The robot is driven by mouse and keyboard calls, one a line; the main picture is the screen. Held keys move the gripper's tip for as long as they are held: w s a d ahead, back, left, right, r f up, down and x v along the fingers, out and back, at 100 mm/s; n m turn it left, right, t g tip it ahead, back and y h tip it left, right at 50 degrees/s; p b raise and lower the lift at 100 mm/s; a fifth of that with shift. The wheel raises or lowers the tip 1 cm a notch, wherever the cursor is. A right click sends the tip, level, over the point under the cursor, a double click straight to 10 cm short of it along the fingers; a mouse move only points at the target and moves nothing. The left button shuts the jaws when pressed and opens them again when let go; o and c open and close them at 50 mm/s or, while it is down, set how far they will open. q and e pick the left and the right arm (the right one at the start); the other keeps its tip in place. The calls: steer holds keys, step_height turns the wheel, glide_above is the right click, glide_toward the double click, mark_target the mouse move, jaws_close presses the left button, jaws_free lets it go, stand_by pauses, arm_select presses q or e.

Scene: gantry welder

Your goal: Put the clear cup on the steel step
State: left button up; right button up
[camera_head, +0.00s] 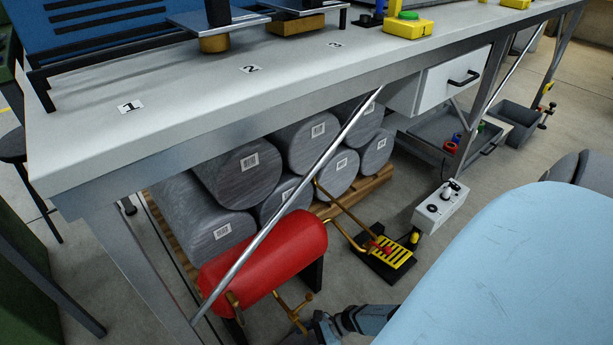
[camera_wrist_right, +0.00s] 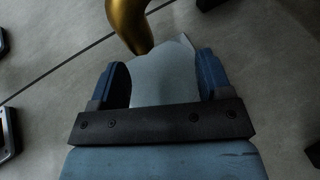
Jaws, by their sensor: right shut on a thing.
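My right gripper (camera_head: 322,324) is low at the bottom middle of the head view, beside a brass fitting under the red tank. In the right wrist view, its two dark blue fingers (camera_wrist_right: 157,82) stand apart on either side of a pale, smooth, see-through-looking thing, which I take to be the clear cup (camera_wrist_right: 158,80). The gripper is shut on it. A curved brass piece (camera_wrist_right: 128,22) shows just beyond it. I cannot make out the cup in the head view, nor pick out a steel step for certain. My left gripper is not in view.
The red tank (camera_head: 265,260) and grey barcoded drums (camera_head: 240,178) lie under the long workbench (camera_head: 180,125). A slanted steel bar (camera_head: 290,200) crosses before them. A yellow-and-black pedal (camera_head: 388,256) and a white control box (camera_head: 440,208) are on the floor. A grey bin (camera_head: 512,124) stands farther back.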

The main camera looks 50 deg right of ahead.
steer(key=o, duration=0.6)
steer(key=shift+f, duration=0.1)
steer(key=o, duration=0.4)
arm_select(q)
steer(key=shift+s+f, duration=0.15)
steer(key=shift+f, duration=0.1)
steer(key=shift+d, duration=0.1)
arm_select(e)
steer(key=shift+s+d+r, duration=0.15)
steer(key=shift+d+r, duration=0.1)
steer(key=shift+r, duration=0.05)
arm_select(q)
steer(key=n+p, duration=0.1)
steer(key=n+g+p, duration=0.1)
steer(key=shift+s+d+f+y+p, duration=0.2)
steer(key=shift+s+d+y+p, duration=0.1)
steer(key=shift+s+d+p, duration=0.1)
arm_select(e)
steer(key=v, duration=1.1)
steer(key=shift+d, duration=0.15)
